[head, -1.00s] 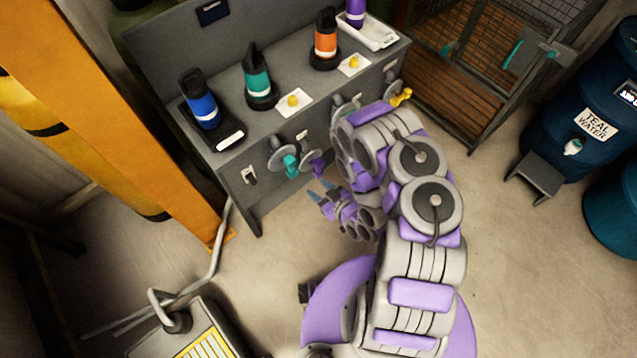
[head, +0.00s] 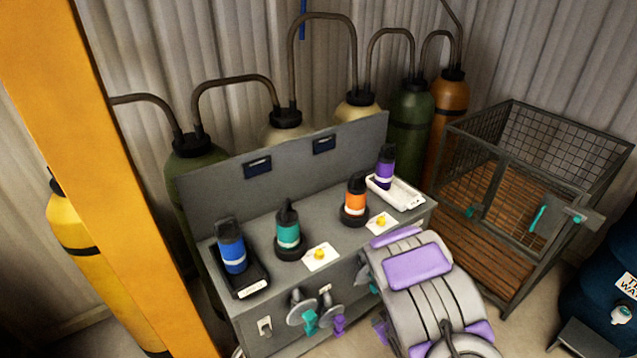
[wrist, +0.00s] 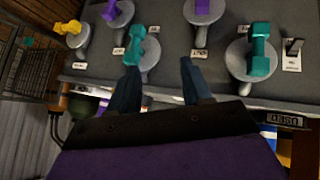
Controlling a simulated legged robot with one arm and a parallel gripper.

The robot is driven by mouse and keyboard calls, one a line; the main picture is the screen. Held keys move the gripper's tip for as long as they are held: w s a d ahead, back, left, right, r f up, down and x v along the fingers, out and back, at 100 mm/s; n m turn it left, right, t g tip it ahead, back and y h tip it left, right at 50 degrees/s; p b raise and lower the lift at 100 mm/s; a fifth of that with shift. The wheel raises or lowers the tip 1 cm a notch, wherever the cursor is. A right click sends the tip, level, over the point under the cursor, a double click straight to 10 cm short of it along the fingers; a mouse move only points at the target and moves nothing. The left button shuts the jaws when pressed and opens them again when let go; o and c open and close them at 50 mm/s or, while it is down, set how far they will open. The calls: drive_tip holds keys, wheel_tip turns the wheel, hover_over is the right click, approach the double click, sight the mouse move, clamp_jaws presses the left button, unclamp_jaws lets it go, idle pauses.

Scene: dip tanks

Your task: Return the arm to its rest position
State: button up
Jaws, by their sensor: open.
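My gripper (wrist: 158,92) shows in the wrist view with its two dark blue fingers apart and nothing between them. It faces the front of the grey bench (wrist: 170,60), whose round valves with coloured handles lie beyond the fingertips. A teal handle (wrist: 263,50) is right of the fingers, another teal handle (wrist: 135,45) is near the left finger, and a purple handle (wrist: 202,8) is above. In the head view my purple and grey arm covers the bench's right front, and my gripper is hidden or out of frame there.
On the bench (head: 325,255) stand blue (head: 231,248), teal (head: 288,230), orange (head: 355,200) and purple (head: 386,168) bottles. A wire cage (head: 520,205) stands to the right, with a dark blue barrel (head: 600,300) beyond it. An orange post (head: 115,190) rises at left.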

drive_tip(key=s+d+r+m+g+h, duration=0.2)
drive_tip(key=s+d+r, duration=0.15)
drive_tip(key=r, duration=0.55)
drive_tip(key=s+d+r+m+g+h, duration=0.2)
drive_tip(key=s+r+m, duration=0.15)
drive_tip(key=r, duration=0.55)
drive_tip(key=s+a+r+g+y, duration=0.1)
drive_tip(key=s+a+r+g, duration=0.1)
drive_tip(key=s+r, duration=0.3)
drive_tip(key=s+a+r+g+y, duration=0.1)
drive_tip(key=s+a+r, duration=0.4)
drive_tip(key=s, duration=0.8)
drive_tip(key=s+a+r+g+y, duration=0.1)
drive_tip(key=s+a+r+g, duration=0.2)
drive_tip(key=s+r, duration=0.3)
drive_tip(key=s+a+m, duration=0.1)
drive_tip(key=s, duration=0.2)
drive_tip(key=shift+s, duration=0.3)
